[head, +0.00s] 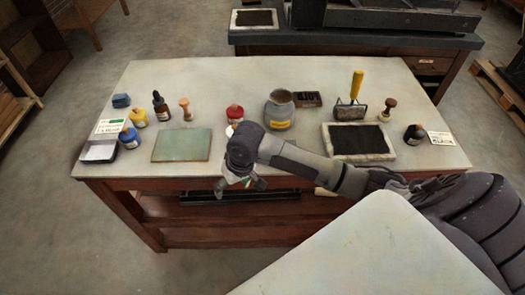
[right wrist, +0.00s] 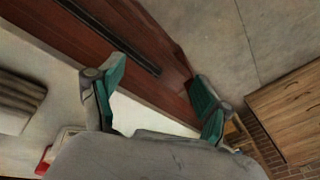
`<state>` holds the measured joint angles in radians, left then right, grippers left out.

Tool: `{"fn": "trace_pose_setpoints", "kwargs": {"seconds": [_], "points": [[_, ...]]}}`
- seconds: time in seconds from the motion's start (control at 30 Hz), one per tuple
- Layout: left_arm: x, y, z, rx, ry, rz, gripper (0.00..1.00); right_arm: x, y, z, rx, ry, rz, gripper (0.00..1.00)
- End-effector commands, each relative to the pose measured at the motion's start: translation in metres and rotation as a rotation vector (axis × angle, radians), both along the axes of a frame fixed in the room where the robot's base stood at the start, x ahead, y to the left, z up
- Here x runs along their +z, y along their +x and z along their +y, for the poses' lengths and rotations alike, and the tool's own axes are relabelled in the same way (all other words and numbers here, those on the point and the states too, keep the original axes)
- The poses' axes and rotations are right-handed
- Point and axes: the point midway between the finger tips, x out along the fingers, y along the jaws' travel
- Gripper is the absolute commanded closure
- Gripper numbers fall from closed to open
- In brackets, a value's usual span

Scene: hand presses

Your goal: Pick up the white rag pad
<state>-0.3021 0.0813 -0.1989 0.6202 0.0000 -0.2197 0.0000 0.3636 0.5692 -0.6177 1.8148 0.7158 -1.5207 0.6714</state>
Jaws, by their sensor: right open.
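I cannot make out the white rag pad for certain. A pale, whitish surface (right wrist: 150,118) shows between my fingers in the right wrist view; I cannot tell whether it is the pad or bare tabletop. A small white patch (head: 230,130) shows below the red bottle in the head view, partly hidden by my right wrist. My right gripper (head: 243,184) is open and points down at the table's front edge; its green-padded fingers (right wrist: 158,88) stand apart with nothing visibly clamped. My left gripper is not in view.
The table (head: 225,85) carries a green plate (head: 182,145), a red bottle (head: 235,113), a grey pot (head: 279,110), a black slab in a pale frame (head: 327,143) and a brayer with yellow handle (head: 356,85). Ink bottles stand at left. Bare floor lies at front left.

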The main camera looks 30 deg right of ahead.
Motion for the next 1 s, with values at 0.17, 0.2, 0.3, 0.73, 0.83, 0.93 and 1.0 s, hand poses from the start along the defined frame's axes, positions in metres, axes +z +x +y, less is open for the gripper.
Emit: {"fn": "trace_pose_setpoints", "kwargs": {"seconds": [0.17,0.2,0.3,0.73,0.83,0.93,1.0], "points": [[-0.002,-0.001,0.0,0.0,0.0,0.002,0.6,0.03,0.02,-0.026,-0.081,-0.04,0.045,0.23],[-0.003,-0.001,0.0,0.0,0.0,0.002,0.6,0.038,0.025,-0.034,-0.109,-0.05,0.057,0.23],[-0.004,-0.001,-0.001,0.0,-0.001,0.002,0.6,0.063,0.037,-0.06,-0.204,-0.079,0.092,0.23],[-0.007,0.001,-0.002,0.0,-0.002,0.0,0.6,0.147,0.051,-0.141,-0.576,-0.127,0.214,0.23],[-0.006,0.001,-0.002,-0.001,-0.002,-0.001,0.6,0.133,0.05,-0.142,-0.58,-0.127,0.219,0.23],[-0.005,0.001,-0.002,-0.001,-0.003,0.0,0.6,0.113,0.05,-0.141,-0.578,-0.126,0.217,0.23],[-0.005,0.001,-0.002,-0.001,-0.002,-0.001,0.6,0.098,0.05,-0.142,-0.578,-0.126,0.219,0.23]]}}
